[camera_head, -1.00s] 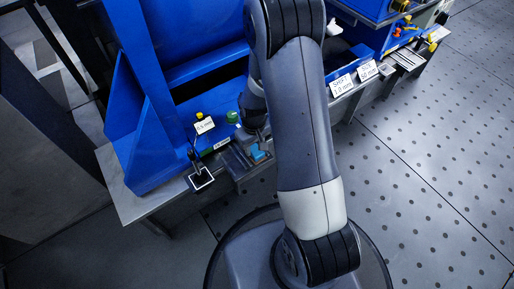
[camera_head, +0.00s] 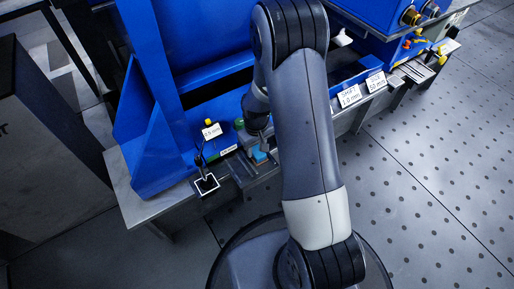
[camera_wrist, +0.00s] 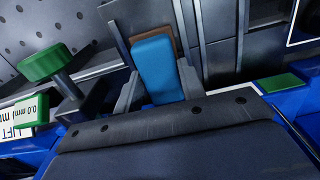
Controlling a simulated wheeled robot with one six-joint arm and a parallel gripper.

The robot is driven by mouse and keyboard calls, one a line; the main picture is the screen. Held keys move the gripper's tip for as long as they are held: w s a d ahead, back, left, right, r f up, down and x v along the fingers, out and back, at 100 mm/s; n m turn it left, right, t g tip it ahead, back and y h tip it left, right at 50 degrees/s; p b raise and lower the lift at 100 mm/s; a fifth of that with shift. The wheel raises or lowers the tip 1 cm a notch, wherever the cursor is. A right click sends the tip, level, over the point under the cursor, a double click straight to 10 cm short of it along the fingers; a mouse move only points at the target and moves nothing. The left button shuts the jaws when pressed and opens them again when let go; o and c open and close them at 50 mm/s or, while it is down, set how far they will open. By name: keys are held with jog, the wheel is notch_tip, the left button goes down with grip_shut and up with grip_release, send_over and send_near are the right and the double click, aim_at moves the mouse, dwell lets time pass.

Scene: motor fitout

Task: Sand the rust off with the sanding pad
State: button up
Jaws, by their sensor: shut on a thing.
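The sanding pad is a blue block (camera_wrist: 158,68) with a brown layer showing along its far edge. My gripper (camera_wrist: 159,86) is shut on it, with one grey finger on each side. In the head view the pad shows as a small blue patch (camera_head: 259,154) at the tip of my gripper (camera_head: 262,146), over the front edge of the bench. Grey metal strips lie beyond the pad in the wrist view. I cannot make out any rust for certain. Whether the pad touches anything is hidden.
A flat green patch (camera_wrist: 280,83) lies right. Tall blue panels rise behind the bench (camera_head: 150,207). A black-and-white square marker (camera_head: 207,184) sits left. Dotted floor (camera_head: 430,180) is clear at right.

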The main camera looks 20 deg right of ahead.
jog(key=shift+s+r+p, duration=0.1)
jog(key=shift+r+p, duration=2.3)
jog(key=shift+r, duration=0.95)
